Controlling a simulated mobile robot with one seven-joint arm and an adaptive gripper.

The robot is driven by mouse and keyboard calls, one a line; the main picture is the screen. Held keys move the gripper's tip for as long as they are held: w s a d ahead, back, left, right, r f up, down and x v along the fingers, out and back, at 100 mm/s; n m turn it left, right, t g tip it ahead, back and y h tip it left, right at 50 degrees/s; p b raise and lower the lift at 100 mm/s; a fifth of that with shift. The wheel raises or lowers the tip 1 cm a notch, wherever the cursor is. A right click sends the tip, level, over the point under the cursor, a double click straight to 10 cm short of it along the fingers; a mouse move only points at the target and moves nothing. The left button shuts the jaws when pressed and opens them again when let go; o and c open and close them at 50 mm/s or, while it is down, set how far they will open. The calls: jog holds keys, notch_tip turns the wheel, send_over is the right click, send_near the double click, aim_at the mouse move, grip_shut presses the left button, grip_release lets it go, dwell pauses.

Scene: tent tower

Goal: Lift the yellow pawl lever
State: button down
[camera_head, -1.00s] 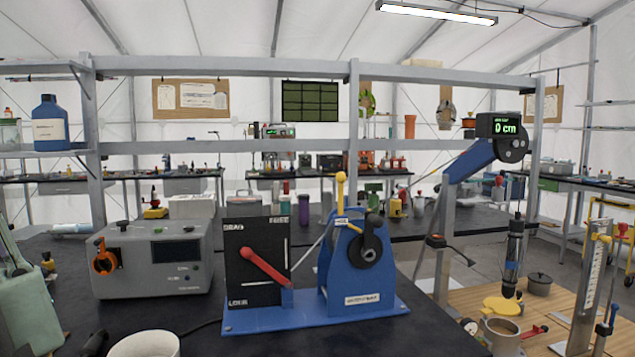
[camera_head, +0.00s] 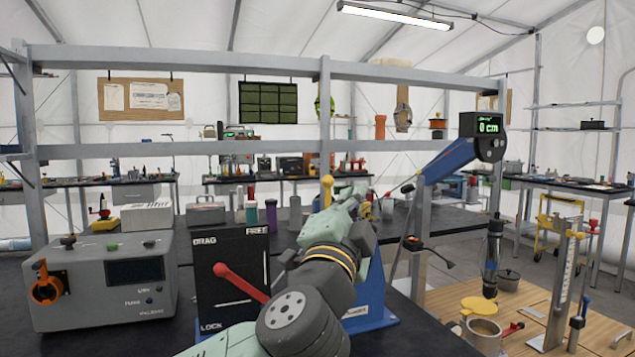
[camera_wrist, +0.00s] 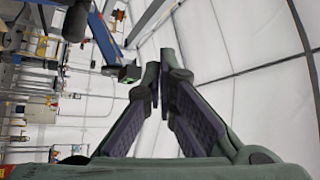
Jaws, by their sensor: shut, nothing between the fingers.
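The yellow pawl lever (camera_head: 327,190) belongs to the blue winch on the bench. In the head view only its yellow upper part shows, just above and left of my gripper. My gripper (camera_head: 360,190) is in front of the winch, close to the lever in the picture; I cannot tell whether they touch. The wrist view shows the two fingers (camera_wrist: 161,78) angled together, shut and empty, with the lever not in sight there. My arm hides most of the winch; part of its blue body (camera_head: 374,290) shows at the right.
The black DRAG panel (camera_head: 232,250) with a red lever (camera_head: 240,283) stands left of my arm. A grey box (camera_head: 100,285) with an orange knob is farther left. A blue boom (camera_head: 447,160) with a 0 cm display (camera_head: 488,124) rises at the right. Shelf rails cross behind.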

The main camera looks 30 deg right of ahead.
dwell(0.3)
jog(key=p+x, duration=0.4)
jog(key=x, duration=0.5)
jog(key=shift+w+a+f+p, duration=0.25)
jog(key=shift+w+a+f, duration=0.2)
jog(key=shift+w, duration=0.3)
jog(key=shift+w+a+f+p, duration=0.2)
jog(key=shift+w+a+f, duration=0.15)
jog(key=shift+w+a, duration=0.25)
jog(key=shift+w+d, duration=0.1)
jog(key=shift+w+f, duration=0.1)
jog(key=shift+w, duration=0.05)
